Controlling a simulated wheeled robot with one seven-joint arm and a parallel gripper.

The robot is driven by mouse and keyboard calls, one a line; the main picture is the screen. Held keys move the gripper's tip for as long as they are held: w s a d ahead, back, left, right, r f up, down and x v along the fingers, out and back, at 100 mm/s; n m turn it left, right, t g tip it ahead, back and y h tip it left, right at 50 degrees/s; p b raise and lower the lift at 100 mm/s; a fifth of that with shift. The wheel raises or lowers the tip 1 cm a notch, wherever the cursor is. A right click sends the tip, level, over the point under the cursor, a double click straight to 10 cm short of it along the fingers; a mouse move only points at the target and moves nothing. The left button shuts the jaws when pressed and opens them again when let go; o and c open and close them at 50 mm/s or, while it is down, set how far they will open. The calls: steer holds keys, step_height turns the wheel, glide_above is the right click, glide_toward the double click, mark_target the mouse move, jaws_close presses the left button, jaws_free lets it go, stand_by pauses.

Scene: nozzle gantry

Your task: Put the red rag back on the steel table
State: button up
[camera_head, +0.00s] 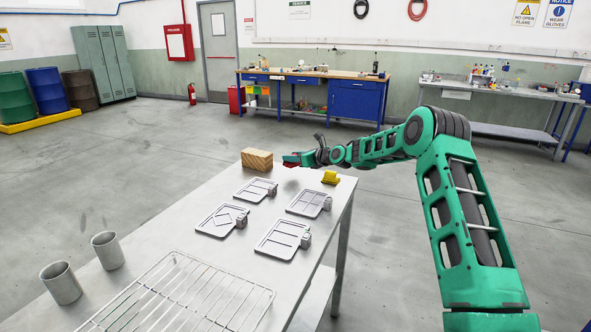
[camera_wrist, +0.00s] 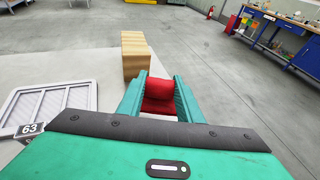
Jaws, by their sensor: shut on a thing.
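The red rag (camera_wrist: 158,96) sits between the two green fingers of my gripper (camera_wrist: 158,100) in the wrist view, and the gripper is shut on it. In the head view a small patch of red shows at the tip of my gripper (camera_head: 291,160), at the far end of the steel table (camera_head: 165,232). A wooden block (camera_head: 257,159) stands on the table just left of the gripper; it also shows in the wrist view (camera_wrist: 134,55), just beyond the fingers. Whether the rag touches the tabletop cannot be told.
Several grey trays with small tags (camera_head: 255,190) lie on the table near a yellow object (camera_head: 330,178). A wire rack (camera_head: 180,295) and two grey cups (camera_head: 61,283) are at the near end. A blue workbench (camera_head: 355,98) stands by the wall, with open floor between.

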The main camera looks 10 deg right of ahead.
mark_target(295, 166)
steer(key=shift+w+d+f, duration=0.2)
steer(key=shift+d+f, duration=0.05)
steer(key=shift+f, duration=0.05)
step_height(295, 166, down, 4)
steer(key=shift+r, duration=0.1)
steer(key=o, duration=1.2)
steer(key=v, duration=1.2)
steer(key=shift+r, duration=0.1)
